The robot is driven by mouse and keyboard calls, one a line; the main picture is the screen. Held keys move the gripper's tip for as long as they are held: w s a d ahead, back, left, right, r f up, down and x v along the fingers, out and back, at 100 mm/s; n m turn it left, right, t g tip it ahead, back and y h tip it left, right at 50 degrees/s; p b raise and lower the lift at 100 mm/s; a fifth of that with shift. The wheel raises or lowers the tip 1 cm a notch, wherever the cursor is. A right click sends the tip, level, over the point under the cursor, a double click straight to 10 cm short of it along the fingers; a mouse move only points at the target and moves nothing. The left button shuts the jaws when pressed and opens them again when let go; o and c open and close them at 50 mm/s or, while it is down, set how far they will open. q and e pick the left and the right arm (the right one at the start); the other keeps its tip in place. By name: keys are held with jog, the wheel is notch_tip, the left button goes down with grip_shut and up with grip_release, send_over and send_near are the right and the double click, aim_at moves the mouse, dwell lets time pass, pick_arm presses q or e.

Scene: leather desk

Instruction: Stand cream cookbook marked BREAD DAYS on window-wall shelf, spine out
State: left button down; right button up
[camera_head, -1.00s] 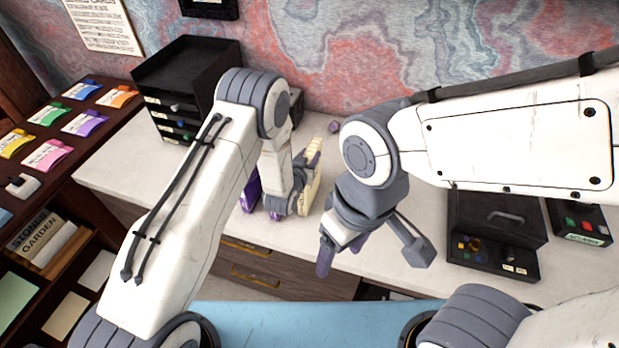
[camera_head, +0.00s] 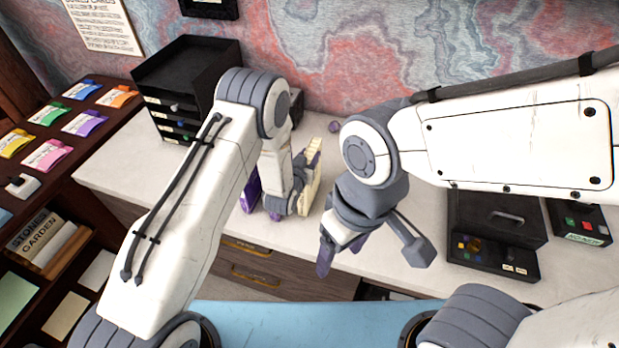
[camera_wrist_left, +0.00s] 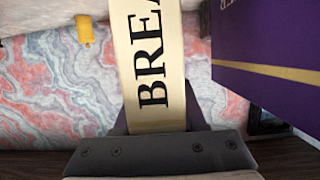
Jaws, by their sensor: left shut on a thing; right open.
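The cream cookbook (camera_head: 313,188) stands on the white desk in the head view, partly hidden by my left gripper (camera_head: 285,207). In the left wrist view its cream spine (camera_wrist_left: 150,60) fills the middle and shows the letters BREA; the rest is cut off. My left gripper (camera_wrist_left: 155,140) is shut on this book. A dark wood shelf unit (camera_head: 75,190) stands at the left; I cannot tell if it is the window-wall shelf. My right gripper (camera_head: 338,260) is open and empty, in front of the desk's front edge, to the right of the book.
A purple book (camera_head: 250,192) stands close left of my left gripper, and shows at right in the wrist view (camera_wrist_left: 270,50). The shelf holds books, one marked STONES GARDEN (camera_head: 35,232). Black drawers (camera_head: 185,85) stand at the back left, an open black case (camera_head: 492,235) at right.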

pick_arm(q)
jog(key=shift+r, duration=0.15)
dwell(0.3)
jog(key=shift+w+r, duration=0.1)
jog(key=shift+r, duration=0.05)
